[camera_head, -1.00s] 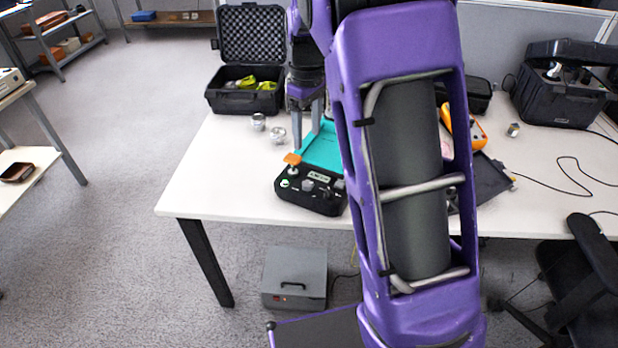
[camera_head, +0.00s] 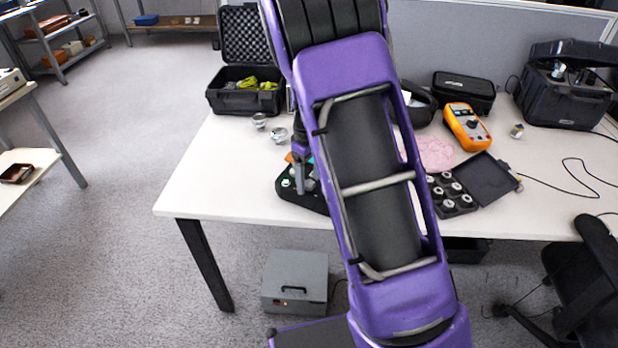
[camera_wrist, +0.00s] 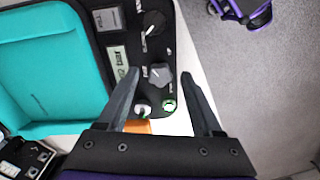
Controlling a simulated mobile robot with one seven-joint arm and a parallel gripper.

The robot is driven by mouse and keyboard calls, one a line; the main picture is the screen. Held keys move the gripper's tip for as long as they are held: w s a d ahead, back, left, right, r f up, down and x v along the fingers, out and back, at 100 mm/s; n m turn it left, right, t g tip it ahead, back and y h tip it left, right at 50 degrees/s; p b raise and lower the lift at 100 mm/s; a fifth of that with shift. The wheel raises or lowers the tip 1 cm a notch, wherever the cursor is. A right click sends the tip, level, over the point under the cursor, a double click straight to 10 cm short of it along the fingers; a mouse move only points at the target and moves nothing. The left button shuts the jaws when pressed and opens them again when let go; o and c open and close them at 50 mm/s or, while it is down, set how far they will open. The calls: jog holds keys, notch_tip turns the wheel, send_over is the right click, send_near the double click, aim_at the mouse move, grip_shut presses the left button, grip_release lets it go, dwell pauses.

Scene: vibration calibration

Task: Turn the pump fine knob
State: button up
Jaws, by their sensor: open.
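The pump's black panel (camera_wrist: 150,55) has a display, a black knob (camera_wrist: 152,22) and a grey lobed knob (camera_wrist: 160,76); their labels are too small to read. In the wrist view, my gripper (camera_wrist: 159,68) is open, with its fingers either side of the grey knob in the picture; I see no clear contact. A white fitting (camera_wrist: 142,108) and a green-ringed port (camera_wrist: 169,105) sit nearer the palm. In the head view, my gripper (camera_head: 305,184) is over the black panel (camera_head: 291,196), and my arm hides much of the pump.
A teal case part (camera_wrist: 45,70) lies beside the panel. An orange part (camera_wrist: 138,126) is near my palm. Two metal fittings (camera_head: 279,136) stand behind the pump. A pink cloth (camera_head: 433,153), orange meter (camera_head: 467,127) and fittings case (camera_head: 455,196) lie to the right.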

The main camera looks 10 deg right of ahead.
grip_shut()
jog(key=shift+r+m, duration=0.1)
jog(key=shift+m, duration=0.2)
jog(key=m+p, duration=0.2)
jog(key=m, duration=0.3)
jog(key=m+p, duration=0.2)
jog(key=m, duration=0.3)
dwell(0.5)
jog(key=shift+m, duration=0.3)
grip_release()
